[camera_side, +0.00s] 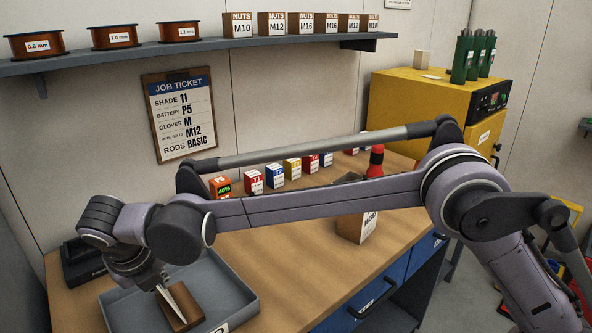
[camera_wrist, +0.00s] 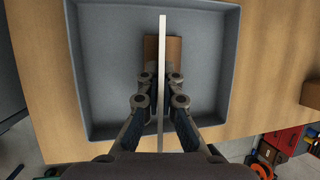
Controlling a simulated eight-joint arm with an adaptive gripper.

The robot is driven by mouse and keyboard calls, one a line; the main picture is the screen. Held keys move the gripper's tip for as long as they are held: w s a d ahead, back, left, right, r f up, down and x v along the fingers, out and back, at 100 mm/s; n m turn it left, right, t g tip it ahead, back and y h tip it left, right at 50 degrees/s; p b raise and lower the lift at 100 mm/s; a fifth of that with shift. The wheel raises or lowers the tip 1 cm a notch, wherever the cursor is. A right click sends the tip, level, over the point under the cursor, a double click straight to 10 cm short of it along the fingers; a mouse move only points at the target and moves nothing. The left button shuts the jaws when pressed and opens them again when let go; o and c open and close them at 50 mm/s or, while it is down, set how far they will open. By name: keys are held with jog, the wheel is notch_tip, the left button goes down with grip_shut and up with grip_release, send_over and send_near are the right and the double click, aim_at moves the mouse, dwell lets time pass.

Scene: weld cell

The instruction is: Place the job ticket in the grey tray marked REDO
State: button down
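A grey tray (camera_side: 240,292) sits at the table's front left; the wrist view shows its floor and rim (camera_wrist: 103,122). A label (camera_side: 219,328) on its front is cut off, so its word cannot be read. My gripper (camera_side: 160,284) reaches down into the tray. The fingertips sit close beside the block; contact is unclear. Whether this is the job ticket cannot be read.
A board headed JOB TICKET (camera_side: 182,115) hangs on the wall.

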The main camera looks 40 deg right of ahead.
jog(key=shift+f, duration=0.15)
jog(key=c, duration=1.5)
grip_release()
jog(key=v, duration=1.1)
jog(key=d+r+m+y, duration=0.1)
jog(key=d+r+m, duration=0.2)
jog(key=d+m, duration=0.6)
jog(key=s+d+f+m, duration=0.1)
jog(key=s+d+m, duration=0.2)
jog(key=d+m, duration=0.95)
jog(key=s+d+f+m+t, duration=0.1)
jog(key=s+d+f+m, duration=0.2)
jog(key=s+d+m, duration=0.1)
jog(key=s+d+f+m+y, duration=0.1)
jog(key=s+d+f+m, duration=0.3)
jog(key=d+m, duration=0.2)
jog(key=s+d+f+m+t, duration=0.1)
jog(key=s+d+f+m, duration=0.3)
jog(key=d, duration=0.4)
jog(key=shift+s+m+t, duration=0.3)
jog(key=shift+s+m, duration=0.15)
jog(key=shift+s, duration=0.1)
